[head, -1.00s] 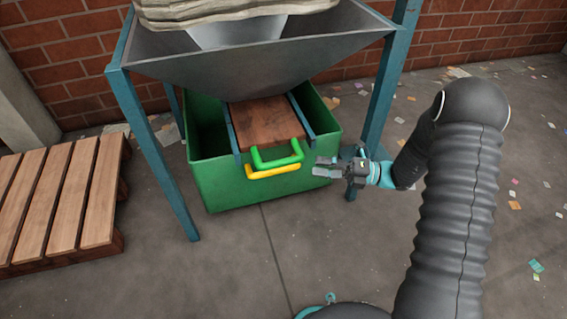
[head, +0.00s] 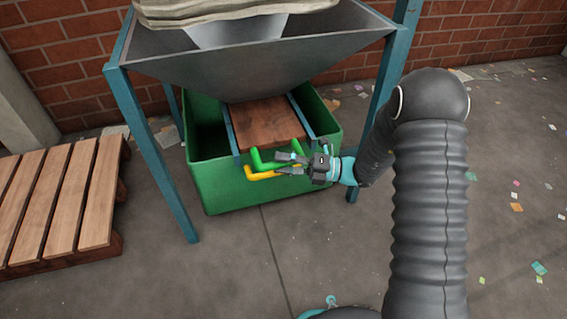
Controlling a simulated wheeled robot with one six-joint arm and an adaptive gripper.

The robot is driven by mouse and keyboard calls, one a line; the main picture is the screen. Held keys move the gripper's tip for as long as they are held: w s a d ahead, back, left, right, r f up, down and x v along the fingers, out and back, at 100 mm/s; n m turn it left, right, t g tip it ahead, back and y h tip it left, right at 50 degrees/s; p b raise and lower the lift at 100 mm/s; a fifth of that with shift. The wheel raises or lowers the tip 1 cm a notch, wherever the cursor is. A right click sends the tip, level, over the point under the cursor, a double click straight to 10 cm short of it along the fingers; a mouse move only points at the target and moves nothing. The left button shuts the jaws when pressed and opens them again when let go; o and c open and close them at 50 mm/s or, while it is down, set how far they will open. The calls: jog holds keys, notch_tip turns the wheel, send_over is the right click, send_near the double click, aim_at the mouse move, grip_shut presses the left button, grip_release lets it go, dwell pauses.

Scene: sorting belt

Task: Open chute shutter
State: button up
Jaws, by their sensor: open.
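The chute shutter (head: 266,122) is a brown wooden board between two blue rails under the grey hopper (head: 255,72). A green handle (head: 257,161) is at its front edge. A yellow handle (head: 256,174) shows just below the green one. My gripper (head: 284,165) is open, with its fingers pointing left. It is at the right part of the handles, one finger near the green bar and the other near the yellow bar. The fingers hide part of both handles, and I cannot tell whether they touch.
A green bin (head: 225,193) stands below the hopper. Blue legs (head: 150,150) hold the hopper on both sides. A wooden pallet (head: 62,200) lies at the left. Paper scraps are scattered on the floor at the right. The floor in front is clear.

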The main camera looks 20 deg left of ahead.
grip_shut()
jog(key=s+d+p, duration=0.6)
jog(key=s+d, duration=0.2)
jog(key=s, duration=0.6)
jog(key=shift+d+p, duration=0.4)
jog(key=shift+s, duration=0.1)
grip_release()
jog(key=w+d, duration=0.2)
jog(key=d, duration=0.9)
jog(key=shift+d+f, duration=0.4)
jog(key=shift+f, duration=0.05)
